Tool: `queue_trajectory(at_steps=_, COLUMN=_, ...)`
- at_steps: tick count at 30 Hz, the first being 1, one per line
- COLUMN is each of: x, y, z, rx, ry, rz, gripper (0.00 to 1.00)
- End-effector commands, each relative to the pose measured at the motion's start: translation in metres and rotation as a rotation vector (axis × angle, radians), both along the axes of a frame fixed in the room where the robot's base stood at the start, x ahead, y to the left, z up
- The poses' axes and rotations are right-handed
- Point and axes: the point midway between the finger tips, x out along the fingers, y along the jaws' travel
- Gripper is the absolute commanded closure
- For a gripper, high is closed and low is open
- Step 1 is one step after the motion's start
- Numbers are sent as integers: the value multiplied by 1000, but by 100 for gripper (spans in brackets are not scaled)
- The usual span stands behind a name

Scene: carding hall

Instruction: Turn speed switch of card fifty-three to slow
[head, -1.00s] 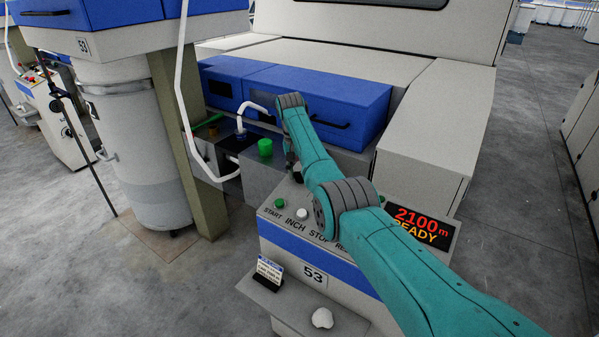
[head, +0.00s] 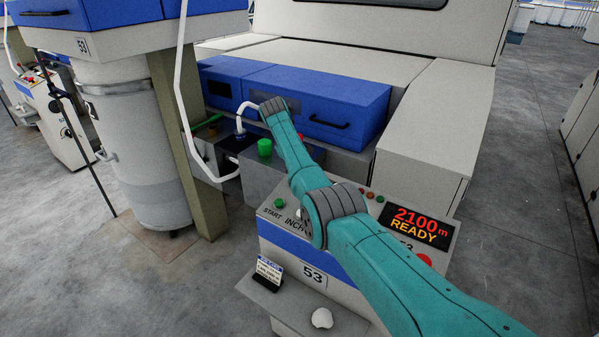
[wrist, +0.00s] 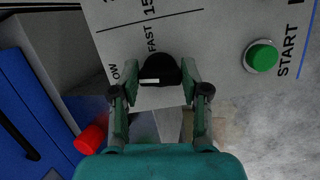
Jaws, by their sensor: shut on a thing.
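The speed switch is a black round knob (wrist: 162,68) on the grey panel of card fifty-three in the wrist view. A white mark on it lies level and runs toward the left, the side of the partly hidden label ending in "OW". "FAST" is printed above the knob. My gripper (wrist: 159,79) is shut on the knob, one finger on each side. In the head view my arm hides the gripper and the knob.
A green button (wrist: 262,56) marked START is right of the knob in the wrist view. A red knob-like part (wrist: 90,139) is lower left. In the head view, a blue cover (head: 340,105) stands behind the desk and a large can (head: 135,160) stands left.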

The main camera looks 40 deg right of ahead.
Motion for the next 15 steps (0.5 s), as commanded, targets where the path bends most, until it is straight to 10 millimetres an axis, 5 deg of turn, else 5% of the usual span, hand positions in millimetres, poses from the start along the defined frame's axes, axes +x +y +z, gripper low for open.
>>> queue_trajectory(at_steps=15, x=1, y=0, z=0, rx=-15, ry=37, rz=162, gripper=89)
